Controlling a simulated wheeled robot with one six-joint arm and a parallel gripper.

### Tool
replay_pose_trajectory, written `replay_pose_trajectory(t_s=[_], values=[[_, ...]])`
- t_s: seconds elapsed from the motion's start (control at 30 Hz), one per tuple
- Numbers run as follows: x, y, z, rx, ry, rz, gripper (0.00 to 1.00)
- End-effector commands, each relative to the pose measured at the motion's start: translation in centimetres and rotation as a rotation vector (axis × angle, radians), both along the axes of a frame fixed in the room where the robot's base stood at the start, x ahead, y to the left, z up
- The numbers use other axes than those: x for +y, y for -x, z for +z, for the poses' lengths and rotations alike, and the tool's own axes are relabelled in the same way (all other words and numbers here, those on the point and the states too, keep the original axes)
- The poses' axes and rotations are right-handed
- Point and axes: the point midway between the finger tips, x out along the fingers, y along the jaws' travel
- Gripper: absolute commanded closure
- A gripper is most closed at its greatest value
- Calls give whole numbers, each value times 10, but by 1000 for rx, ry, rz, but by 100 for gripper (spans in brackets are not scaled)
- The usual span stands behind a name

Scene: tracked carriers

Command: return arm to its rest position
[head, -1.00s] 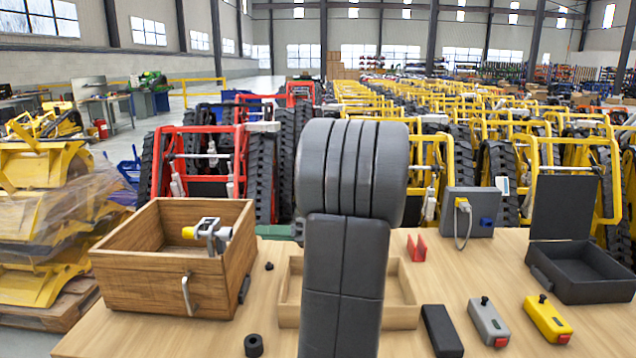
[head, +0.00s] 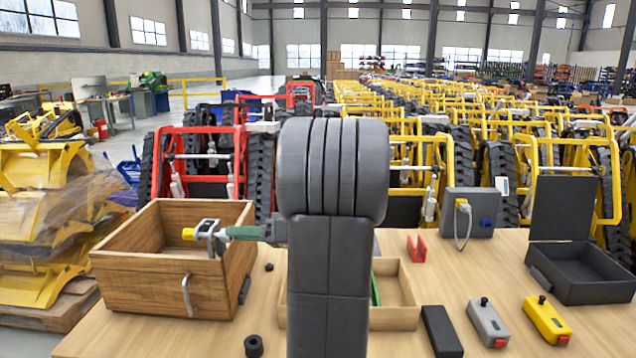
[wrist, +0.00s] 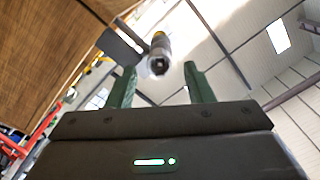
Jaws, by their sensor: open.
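My gripper (head: 240,232) shows in the head view as a green finger left of my dark arm, pointing left at a grey metal fitting with a yellow end (head: 190,233). The fitting appears at the right side of the wooden box (head: 150,280). In the wrist view my gripper (wrist: 160,70) has its two green fingers wide apart. The fitting (wrist: 160,45) shows beyond and between the fingertips, its round end facing the camera. I cannot tell whether a finger touches it. My arm covers the middle of the head view.
A shallow wooden tray (head: 398,316) stands partly behind my arm, with a green strip in it. A red bracket (head: 417,248), a grey switch box (head: 470,212), an open black case (head: 585,292) and grey and yellow control boxes stand to the right. A black ring lies at the front.

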Motion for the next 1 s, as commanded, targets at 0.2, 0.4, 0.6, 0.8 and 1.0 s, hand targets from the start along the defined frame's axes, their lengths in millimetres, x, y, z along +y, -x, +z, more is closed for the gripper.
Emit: replay_pose_trajectory(t_s=[0.2,0.4,0.6,0.8,1.0], values=[[10,0,5,3,-1,-1,53],[-4,-1,2,1,1,-4,53],[-14,0,0,0,-1,-2,53],[-14,1,0,0,0,-1,53],[-13,3,-4,16,2,-5,53]])
